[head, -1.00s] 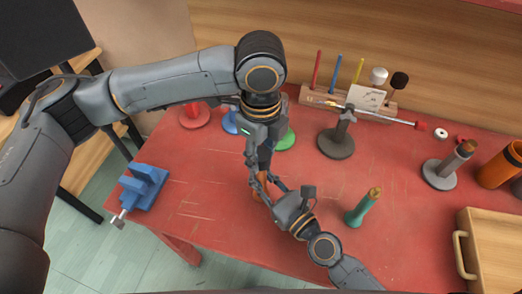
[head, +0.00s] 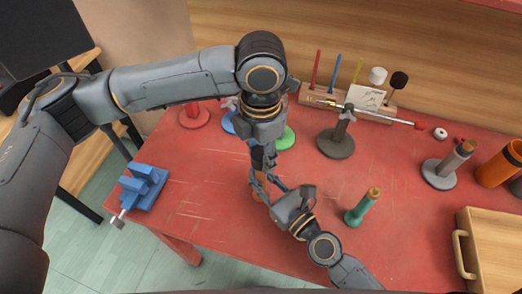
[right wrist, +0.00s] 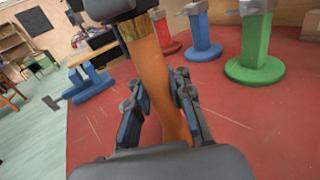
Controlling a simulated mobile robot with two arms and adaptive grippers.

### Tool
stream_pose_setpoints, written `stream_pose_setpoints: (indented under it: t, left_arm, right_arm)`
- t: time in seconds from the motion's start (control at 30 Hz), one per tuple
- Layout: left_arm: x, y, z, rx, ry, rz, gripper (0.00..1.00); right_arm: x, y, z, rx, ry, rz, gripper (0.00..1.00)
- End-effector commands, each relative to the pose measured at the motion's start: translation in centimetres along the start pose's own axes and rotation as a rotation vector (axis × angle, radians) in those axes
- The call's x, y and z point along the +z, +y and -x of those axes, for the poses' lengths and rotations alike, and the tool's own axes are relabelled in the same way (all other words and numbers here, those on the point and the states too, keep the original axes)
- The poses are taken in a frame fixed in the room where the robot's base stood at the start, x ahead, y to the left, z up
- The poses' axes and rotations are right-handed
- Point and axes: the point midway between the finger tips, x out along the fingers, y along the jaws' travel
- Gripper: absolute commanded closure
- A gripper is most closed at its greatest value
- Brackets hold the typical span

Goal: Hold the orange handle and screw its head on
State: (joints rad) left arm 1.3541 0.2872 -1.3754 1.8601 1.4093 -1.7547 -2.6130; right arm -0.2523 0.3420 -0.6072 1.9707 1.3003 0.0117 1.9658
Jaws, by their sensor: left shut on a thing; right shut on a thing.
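The orange handle (right wrist: 160,80) stands near upright, slightly tilted, in the right wrist view, with a golden band at its upper end. My right gripper (right wrist: 155,105) is shut around it. In the head view only a bit of the handle (head: 259,191) shows beside my right gripper (head: 266,186). My left gripper (head: 262,160) points down directly above it, shut on a dark head. In the right wrist view a dark piece (right wrist: 112,10) sits at the handle's top end; I cannot tell where head and left gripper part, or whether the thread is engaged.
A green handle (head: 363,207) stands right of my right gripper. A blue vise (head: 144,188) is at the table's left edge. Red (right wrist: 170,45), blue (right wrist: 203,40) and green (right wrist: 257,50) stands are behind. A wooden drawer box (head: 490,250) is at right. The front-middle tabletop is clear.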

Motion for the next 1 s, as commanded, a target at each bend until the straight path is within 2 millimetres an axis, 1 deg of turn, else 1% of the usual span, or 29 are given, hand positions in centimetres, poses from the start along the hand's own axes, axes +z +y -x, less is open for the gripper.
stream_pose_setpoints:
  t: [0.03,0.17,0.2,0.3,0.57,0.67,0.77,0.87,1.0]
  left_arm:
    - [0.0,0.1,0.1,0.003,-0.001,-0.023,0.85]
    - [0.0,0.1,0.1,0.003,-0.001,-0.016,0.85]
    - [0.0,0.1,0.1,0.003,-0.001,-0.016,0.53]
    - [0.0,0.1,0.0,0.002,0.0,-0.016,0.35]
    - [0.0,0.0,0.0,0.001,0.0,-0.016,0.35]
    - [0.0,0.1,0.4,0.001,-0.001,-0.016,0.35]
    - [0.1,0.0,1.5,0.001,-0.003,-0.016,0.35]
    - [0.1,0.1,3.4,0.002,-0.004,-0.017,0.35]
    - [0.1,0.1,6.5,0.003,-0.004,-0.017,0.35]
  right_arm:
    - [0.0,0.0,0.0,0.001,0.001,0.0,1.0]
    - [-0.1,0.0,0.0,0.001,0.001,0.0,1.0]
    - [-0.1,0.0,0.0,0.001,0.001,0.0,1.0]
    - [-0.1,0.0,0.0,0.001,0.001,0.0,1.0]
    - [-0.1,0.0,0.0,0.001,0.001,0.0,1.0]
    - [0.0,0.0,0.0,0.001,0.001,0.0,1.0]
    - [0.0,0.0,0.0,0.001,0.001,0.0,1.0]
    - [0.0,0.0,0.0,0.001,0.001,0.0,1.0]
    - [-0.1,0.0,0.0,0.0,0.001,0.0,1.0]
